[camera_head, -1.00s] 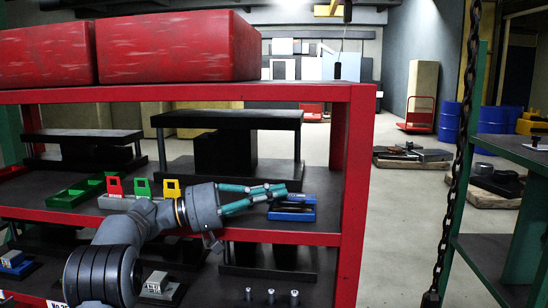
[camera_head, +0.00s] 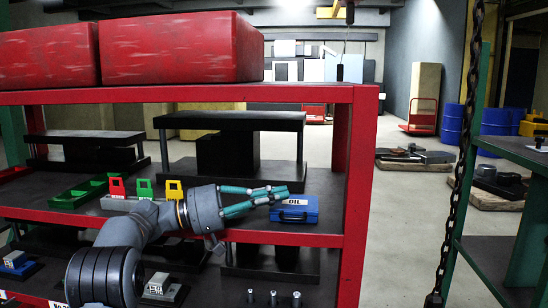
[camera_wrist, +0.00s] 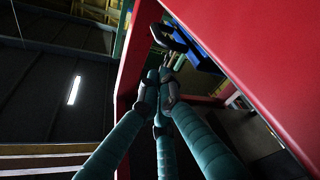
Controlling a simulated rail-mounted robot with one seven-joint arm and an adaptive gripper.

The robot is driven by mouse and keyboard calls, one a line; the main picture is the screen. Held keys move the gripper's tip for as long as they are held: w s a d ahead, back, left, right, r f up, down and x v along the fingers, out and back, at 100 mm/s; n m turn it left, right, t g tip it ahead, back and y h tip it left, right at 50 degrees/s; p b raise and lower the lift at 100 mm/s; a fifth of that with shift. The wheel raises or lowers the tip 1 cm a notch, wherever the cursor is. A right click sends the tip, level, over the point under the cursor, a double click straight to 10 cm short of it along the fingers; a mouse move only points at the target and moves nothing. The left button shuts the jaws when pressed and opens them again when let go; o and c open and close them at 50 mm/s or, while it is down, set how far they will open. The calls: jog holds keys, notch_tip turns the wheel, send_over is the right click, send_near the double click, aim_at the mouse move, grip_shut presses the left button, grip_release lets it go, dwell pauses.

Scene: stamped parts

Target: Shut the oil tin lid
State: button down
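The oil tin (camera_head: 298,215) is a small blue box at the right end of the middle shelf. Its lid (camera_head: 293,202), with a white OIL label, lies down over the box or nearly so; I cannot tell whether it is fully seated. My gripper (camera_head: 286,191), with teal fingers, reaches from the left, its tips just above the lid's rear left part. Whether they touch it is unclear. The fingertips are drawn together with nothing visible between them. In the wrist view the gripper (camera_wrist: 165,76) points toward a partly hidden blue shape (camera_wrist: 204,60), apparently the tin.
The red shelf frame (camera_head: 357,170) has an upright just right of the tin. A black press-like block (camera_head: 228,121) stands behind my gripper. Red, green and yellow pieces (camera_head: 145,188) and a green tray (camera_head: 78,194) are to the left. Bolts (camera_head: 273,298) stand below.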

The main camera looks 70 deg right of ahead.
jog(key=v, duration=1.2)
jog(key=x, duration=1.1)
jog(key=shift+s, duration=0.2)
jog(key=shift+s+d+r+p, duration=0.3)
jog(key=shift+d+r+p, duration=0.1)
jog(key=shift+r+p, duration=0.4)
jog(key=shift+w+d+p, duration=0.1)
jog(key=shift+d+p, duration=0.05)
jog(key=shift+p, duration=0.2)
